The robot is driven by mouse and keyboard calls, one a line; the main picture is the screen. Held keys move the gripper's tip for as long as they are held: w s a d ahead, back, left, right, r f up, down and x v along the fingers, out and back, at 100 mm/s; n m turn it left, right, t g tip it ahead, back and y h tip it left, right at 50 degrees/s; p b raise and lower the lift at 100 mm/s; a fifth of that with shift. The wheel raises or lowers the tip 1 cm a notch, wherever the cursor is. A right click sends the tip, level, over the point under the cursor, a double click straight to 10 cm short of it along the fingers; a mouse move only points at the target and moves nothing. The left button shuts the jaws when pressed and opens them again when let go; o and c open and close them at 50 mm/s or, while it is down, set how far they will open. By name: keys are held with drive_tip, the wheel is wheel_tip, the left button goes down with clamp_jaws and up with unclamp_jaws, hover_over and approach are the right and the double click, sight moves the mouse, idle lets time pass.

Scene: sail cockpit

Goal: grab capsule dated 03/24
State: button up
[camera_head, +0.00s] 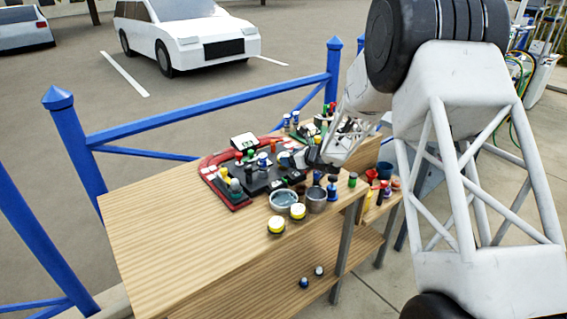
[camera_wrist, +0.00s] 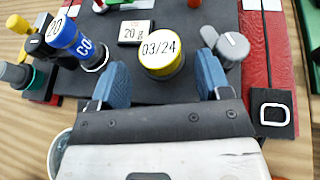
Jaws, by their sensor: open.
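The capsule dated 03/24 (camera_wrist: 162,50) has a round white top with black writing and a yellow side. It stands on a dark board (camera_wrist: 205,108) in the wrist view. My gripper (camera_wrist: 162,82) is open, with a blue finger on each side and the capsule just beyond the gap, roughly centred. I see nothing held between the fingers. In the head view my gripper (camera_head: 299,160) is low over the crowded board, and I cannot pick out the 03/24 capsule there.
A blue cylinder (camera_wrist: 72,42) stands left of the capsule, a grey knob (camera_wrist: 233,48) close by the right finger. A small "20 g" block (camera_wrist: 134,32) lies behind left. Metal cups (camera_head: 283,199) and two yellow-white capsules (camera_head: 298,210) stand nearer the table edge. The table's left (camera_head: 150,225) is clear.

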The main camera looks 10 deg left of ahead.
drive_tip(key=shift+x, duration=2.05)
drive_tip(key=shift+s, duration=0.1)
drive_tip(key=shift+c, duration=0.4)
drive_tip(key=c, duration=0.6)
drive_tip(key=shift+r, duration=0.2)
drive_tip(key=shift+r, duration=1.55)
drive_tip(key=shift+s+d+r, duration=0.1)
drive_tip(key=shift+s+r, duration=0.05)
drive_tip(key=shift+s, duration=0.15)
drive_tip(key=s+d, duration=0.2)
drive_tip(key=s, duration=0.5)
drive_tip(key=s+d+r, duration=0.1)
drive_tip(key=s+d, duration=0.1)
drive_tip(key=s, duration=0.5)
drive_tip(key=shift+s+d, duration=0.3)
drive_tip(key=shift+r, duration=0.15)
